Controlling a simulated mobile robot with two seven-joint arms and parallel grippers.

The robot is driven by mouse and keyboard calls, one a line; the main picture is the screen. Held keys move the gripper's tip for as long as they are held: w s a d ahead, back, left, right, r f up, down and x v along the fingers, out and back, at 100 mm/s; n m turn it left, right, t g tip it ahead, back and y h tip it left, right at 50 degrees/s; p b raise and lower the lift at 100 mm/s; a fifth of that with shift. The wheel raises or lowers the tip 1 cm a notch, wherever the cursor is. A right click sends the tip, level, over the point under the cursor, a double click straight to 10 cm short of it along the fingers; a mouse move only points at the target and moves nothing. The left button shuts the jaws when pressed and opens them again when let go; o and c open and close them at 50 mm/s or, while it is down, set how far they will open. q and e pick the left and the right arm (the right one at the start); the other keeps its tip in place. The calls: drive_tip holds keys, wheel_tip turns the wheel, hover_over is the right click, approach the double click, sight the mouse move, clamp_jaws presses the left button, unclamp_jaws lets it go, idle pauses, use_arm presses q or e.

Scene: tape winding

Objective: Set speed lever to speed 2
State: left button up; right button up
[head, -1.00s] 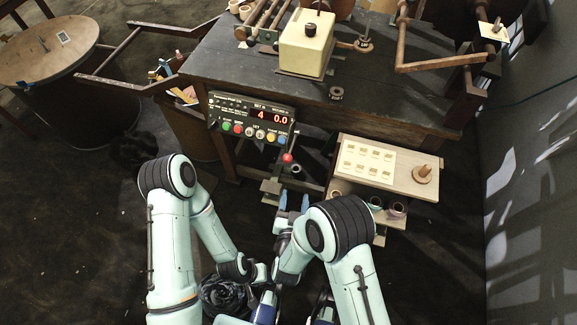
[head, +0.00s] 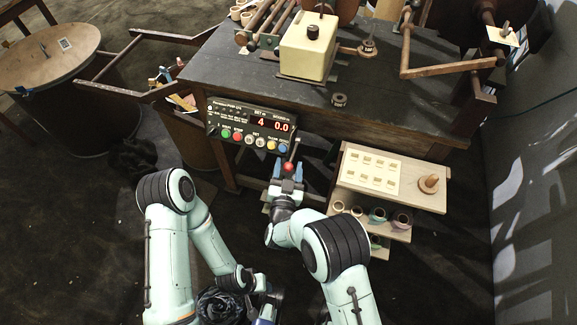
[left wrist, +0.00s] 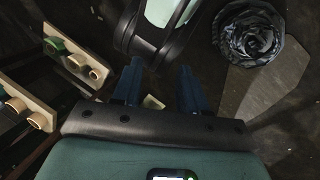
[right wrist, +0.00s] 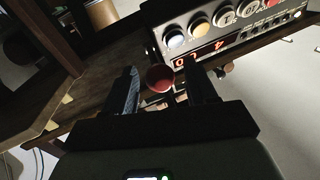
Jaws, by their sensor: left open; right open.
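The speed lever's red knob (head: 288,167) stands below the control panel (head: 251,124) at the table's front. The panel display reads 4 and 0.0. My right gripper (head: 286,170) is open, with its blue fingers on either side of the red knob. In the right wrist view the knob (right wrist: 160,77) sits between the two open fingertips (right wrist: 163,90), with a gap to the fingers. The lever's shaft is largely hidden there. My left gripper (left wrist: 158,85) is open and empty, low near my body, away from the lever.
A wooden shelf (head: 435,200) with spools stands right of the lever. The dark workbench (head: 400,109) carries a cream box (head: 307,45) and winding parts. A round drum table (head: 45,50) stands at the left.

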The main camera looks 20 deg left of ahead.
sight(291, 143)
use_arm(q)
drive_tip(key=shift+w+f, duration=0.1)
use_arm(e)
drive_tip(key=shift+w, duration=0.45)
clamp_jaws()
wheel_tip(291, 143, up, 3)
drive_tip(key=g+p, duration=0.2)
drive_tip(key=p, duration=0.1)
drive_tip(key=shift+w+f, duration=0.1)
drive_tip(key=shift+f, duration=0.1)
drive_tip(key=r+g+p, duration=0.1)
drive_tip(key=p, duration=0.1)
drive_tip(key=shift+w+r+m+p, duration=0.1)
drive_tip(key=shift+w+m+p, duration=0.05)
drive_tip(key=shift+m+p, duration=0.2)
drive_tip(key=shift+w+r+g+p, duration=0.2)
drive_tip(key=shift+r+g+p, duration=0.2)
drive_tip(key=shift+g+p, duration=0.3)
use_arm(q)
drive_tip(key=s+d+r+g, duration=0.1)
drive_tip(key=s+r+g, duration=0.1)
drive_tip(key=s+r, duration=0.3)
drive_tip(key=shift+s+d+r+h, duration=0.3)
drive_tip(key=shift+s+d+r, duration=0.05)
drive_tip(key=shift+r, duration=0.8)
use_arm(e)
drive_tip(key=shift+w+r, duration=0.3)
drive_tip(key=shift+r, duration=0.2)
drive_tip(key=shift+w+r, duration=0.1)
